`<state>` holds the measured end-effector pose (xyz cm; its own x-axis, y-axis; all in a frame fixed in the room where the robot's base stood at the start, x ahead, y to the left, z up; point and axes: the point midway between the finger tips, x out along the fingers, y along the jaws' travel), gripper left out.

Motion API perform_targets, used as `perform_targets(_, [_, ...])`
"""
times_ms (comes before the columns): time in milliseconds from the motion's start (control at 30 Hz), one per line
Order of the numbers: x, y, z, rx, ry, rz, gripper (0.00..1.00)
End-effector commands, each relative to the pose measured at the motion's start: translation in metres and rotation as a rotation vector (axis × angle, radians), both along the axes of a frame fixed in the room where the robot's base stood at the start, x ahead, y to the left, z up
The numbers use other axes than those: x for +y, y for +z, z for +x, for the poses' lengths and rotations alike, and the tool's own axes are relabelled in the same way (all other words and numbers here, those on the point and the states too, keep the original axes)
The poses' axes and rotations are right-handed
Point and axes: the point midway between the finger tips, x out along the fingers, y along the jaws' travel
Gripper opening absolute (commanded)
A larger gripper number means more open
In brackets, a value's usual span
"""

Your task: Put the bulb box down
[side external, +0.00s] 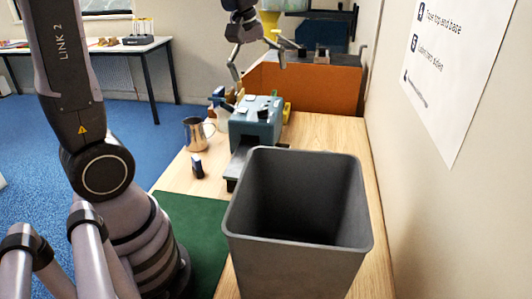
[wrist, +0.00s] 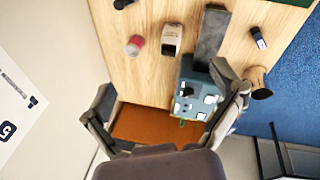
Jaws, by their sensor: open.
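My gripper (side external: 259,66) is high at the far end of the bench in the side view, fingers spread wide and nothing between them. In the wrist view my gripper (wrist: 168,84) is also open, one finger at each side. I cannot pick out a bulb box for sure in either view. Below the gripper lies an orange-brown surface (wrist: 145,124), partly hidden by my gripper. The side view shows an orange-brown box or panel (side external: 325,86) at the bench's far end, with dark items at its top.
A teal machine (side external: 258,117) with a grey bed stands mid-bench, near a metal jug (side external: 193,135) and small dark bottle (side external: 197,166). A tall grey bin (side external: 300,252) and green mat (side external: 205,225) are nearer. A red-and-white item (wrist: 134,45) lies on the wood. The wall bounds the right.

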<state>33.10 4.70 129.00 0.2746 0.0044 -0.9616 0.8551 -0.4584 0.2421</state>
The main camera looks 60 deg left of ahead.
Motion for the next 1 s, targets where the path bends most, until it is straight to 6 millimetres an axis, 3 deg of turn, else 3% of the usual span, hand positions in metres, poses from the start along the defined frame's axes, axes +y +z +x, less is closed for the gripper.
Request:
perform_targets(33, [-0.012, 0.016, -0.026, -0.037, -0.137, 0.046, 0.93])
perform_targets(100, [-0.023, 0.028, -0.061, -0.073, -0.33, 0.113, 0.93])
perform_targets(200, [-0.035, 0.036, -0.106, -0.119, -0.58, 0.21, 0.93])
perform_targets(300, [-0.042, 0.035, -0.141, -0.155, -0.781, 0.298, 0.93])
perform_targets(400, [-0.046, 0.031, -0.164, -0.176, -0.919, 0.36, 0.93])
perform_targets(567, [-0.047, 0.026, -0.179, -0.189, -1.015, 0.406, 0.93])
perform_targets(1000, [-0.047, 0.026, -0.179, -0.189, -1.019, 0.408, 0.93])
